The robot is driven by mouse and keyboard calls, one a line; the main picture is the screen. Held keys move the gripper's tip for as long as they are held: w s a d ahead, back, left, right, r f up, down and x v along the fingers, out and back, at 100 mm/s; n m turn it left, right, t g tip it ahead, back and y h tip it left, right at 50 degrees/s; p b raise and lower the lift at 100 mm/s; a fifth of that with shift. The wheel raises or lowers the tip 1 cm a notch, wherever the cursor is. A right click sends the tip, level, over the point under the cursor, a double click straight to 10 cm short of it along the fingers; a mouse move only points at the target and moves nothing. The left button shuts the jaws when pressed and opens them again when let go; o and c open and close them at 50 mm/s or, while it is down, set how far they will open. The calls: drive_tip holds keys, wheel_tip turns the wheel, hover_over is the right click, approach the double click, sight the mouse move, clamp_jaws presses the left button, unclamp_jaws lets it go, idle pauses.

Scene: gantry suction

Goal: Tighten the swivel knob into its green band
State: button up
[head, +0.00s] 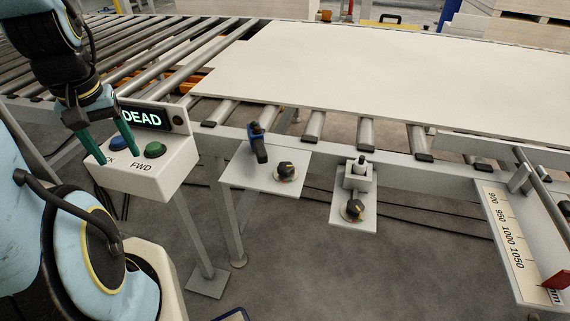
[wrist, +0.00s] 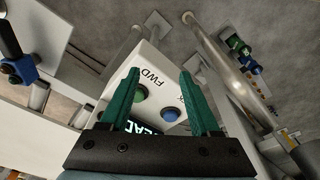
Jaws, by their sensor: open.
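Two black knobs show in the head view, and I cannot tell which is the swivel knob. One knob (head: 286,171) sits on the left bracket plate, beside a blue clamp with a black handle (head: 258,143). The other knob (head: 353,210) sits on the right bracket plate, in front of a small pale block (head: 360,172). Each has a small coloured mark at its base; a green band cannot be made out. My gripper (head: 116,158) is open and empty, its green fingers over the control box, left of both knobs. It also shows in the wrist view (wrist: 160,74).
The control box (head: 165,178) has a green button (head: 155,150), a blue button (head: 117,144) and a display reading "DEAD". A large pale board (head: 370,75) lies on the rollers. A ruler plate (head: 515,240) stands at right. The blue clamp appears in the wrist view (wrist: 20,68).

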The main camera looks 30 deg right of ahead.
drive_tip(key=shift+o, duration=0.9)
drive_tip(key=w+d+r+m+p, duration=0.1)
drive_tip(key=d+m+p, duration=0.1)
drive_tip(key=d+m, duration=0.4)
drive_tip(key=shift+d+r+p, duration=0.15)
drive_tip(key=shift+d+p, duration=0.15)
drive_tip(key=shift+d, duration=0.55)
drive_tip(key=m+g+p, duration=0.2)
drive_tip(key=m+p, duration=0.3)
drive_tip(key=m, duration=1.4)
approach(286, 166)
drive_tip(key=shift+n, duration=0.3)
wheel_tip(286, 166, down, 9)
drive_tip(key=shift+s+d+r+p, duration=0.1)
drive_tip(key=shift+d+r+p, duration=0.1)
drive_tip(key=shift+p, duration=0.5)
drive_tip(key=shift+c, duration=0.3)
clamp_jaws()
